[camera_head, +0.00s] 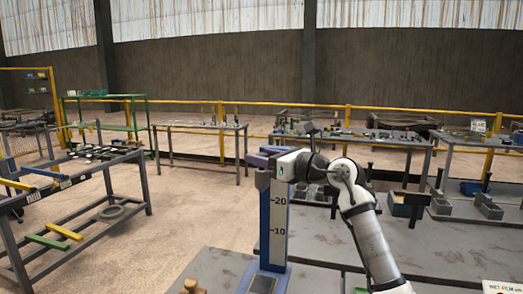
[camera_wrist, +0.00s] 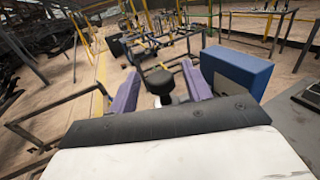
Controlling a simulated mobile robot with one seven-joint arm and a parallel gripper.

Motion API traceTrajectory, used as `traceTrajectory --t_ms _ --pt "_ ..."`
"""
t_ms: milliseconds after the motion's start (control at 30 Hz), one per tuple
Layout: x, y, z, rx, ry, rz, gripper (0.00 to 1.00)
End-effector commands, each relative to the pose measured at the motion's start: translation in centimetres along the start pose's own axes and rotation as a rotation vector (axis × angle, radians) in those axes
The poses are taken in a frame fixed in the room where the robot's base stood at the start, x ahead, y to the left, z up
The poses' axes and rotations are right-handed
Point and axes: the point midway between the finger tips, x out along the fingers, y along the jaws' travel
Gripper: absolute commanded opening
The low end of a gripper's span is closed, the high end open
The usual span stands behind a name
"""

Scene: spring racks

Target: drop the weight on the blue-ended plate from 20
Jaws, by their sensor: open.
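My gripper (camera_head: 260,158) is open, with its purple fingers level beside the top of a blue post with a white scale (camera_head: 280,222) marked 20 and 10. The wrist view shows the open fingers (camera_wrist: 161,86) apart, and a dark round knob on a pale stem (camera_wrist: 158,80) appears between them. I cannot tell whether it is near or whether it is the weight. The blue block (camera_wrist: 237,72) to the right of the fingers looks like part of the post. A small tan knob-topped piece (camera_head: 190,286) shows at the bottom edge. I cannot make out a blue-ended plate for certain.
A dark metal rack (camera_head: 75,208) with blue, yellow and green bars stands at left. Workbenches with small items (camera_head: 352,140) line the back before a yellow railing (camera_head: 262,104). Grey trays and black posts stand on the right. Bare floor (camera_head: 195,195) lies between rack and post.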

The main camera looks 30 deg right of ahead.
Motion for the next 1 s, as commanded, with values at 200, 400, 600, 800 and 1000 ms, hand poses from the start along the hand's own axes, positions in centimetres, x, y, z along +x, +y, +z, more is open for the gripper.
traceTrajectory --t_ms 200,400,600,800,1000 --pt "0.93 -0.03 -0.03 0.000 0.000 -0.001 0.49" --pt "0.91 -0.03 -0.06 0.000 0.000 -0.001 0.49" --pt "0.89 -0.02 -0.04 0.000 0.000 -0.001 0.23" --pt "0.88 -0.01 -0.03 0.000 0.000 -0.001 0.00" --pt "0.88 -0.02 -0.30 0.000 0.000 -0.001 0.00"
